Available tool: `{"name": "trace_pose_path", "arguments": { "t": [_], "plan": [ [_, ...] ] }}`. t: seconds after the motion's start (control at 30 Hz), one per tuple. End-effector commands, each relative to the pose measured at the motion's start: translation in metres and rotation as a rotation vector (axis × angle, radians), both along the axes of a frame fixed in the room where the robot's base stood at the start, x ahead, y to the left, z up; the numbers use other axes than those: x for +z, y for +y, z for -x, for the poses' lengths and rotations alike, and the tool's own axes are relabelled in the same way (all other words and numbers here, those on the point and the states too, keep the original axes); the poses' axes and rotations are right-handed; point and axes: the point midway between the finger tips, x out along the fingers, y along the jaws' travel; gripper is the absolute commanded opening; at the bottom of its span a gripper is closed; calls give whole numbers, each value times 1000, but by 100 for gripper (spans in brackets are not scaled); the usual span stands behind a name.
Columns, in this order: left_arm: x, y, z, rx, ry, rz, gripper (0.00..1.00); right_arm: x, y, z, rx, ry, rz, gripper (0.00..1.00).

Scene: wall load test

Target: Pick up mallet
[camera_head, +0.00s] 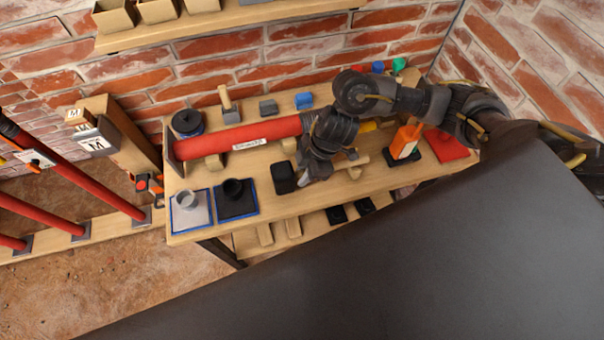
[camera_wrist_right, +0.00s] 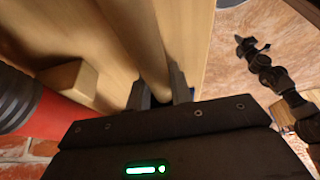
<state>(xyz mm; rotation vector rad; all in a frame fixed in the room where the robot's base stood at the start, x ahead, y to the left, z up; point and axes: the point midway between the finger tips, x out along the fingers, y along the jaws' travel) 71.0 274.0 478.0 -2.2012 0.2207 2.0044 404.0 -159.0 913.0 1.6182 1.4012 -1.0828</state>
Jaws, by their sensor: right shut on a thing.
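In the right wrist view, the wooden handle (camera_wrist_right: 148,45) passes between the two fingers of the right gripper (camera_wrist_right: 160,90). The mallet head is not clear there. A dark jointed arm, apparently my left, ends in a small gripper (camera_wrist_right: 246,45); its jaws are too small to read.
A red cylinder (camera_head: 250,133) lies behind the mallet on wooden supports. Two blue-edged trays with cups, a grey one (camera_head: 204,214) and a black one (camera_head: 244,208), stand left. An orange bottle (camera_head: 405,141) and a red pad (camera_head: 446,146) are right. The bench's front edge (camera_head: 270,212) is clear.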

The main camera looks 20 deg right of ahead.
Motion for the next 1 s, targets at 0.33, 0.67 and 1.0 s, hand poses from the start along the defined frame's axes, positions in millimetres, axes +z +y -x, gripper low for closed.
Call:
{"name": "trace_pose_path", "arguments": {
  "t": [0.33,0.67,1.0],
  "plan": [
    [14,0,1,0,3,-1,0,78,17,39,11,-13,-2,0],
    [52,0,2,0,3,-1,0,118,44,112,8,-1,-2,0],
    [72,0,2,0,3,-1,0,119,51,129,0,-1,-1,0]
  ]
}}
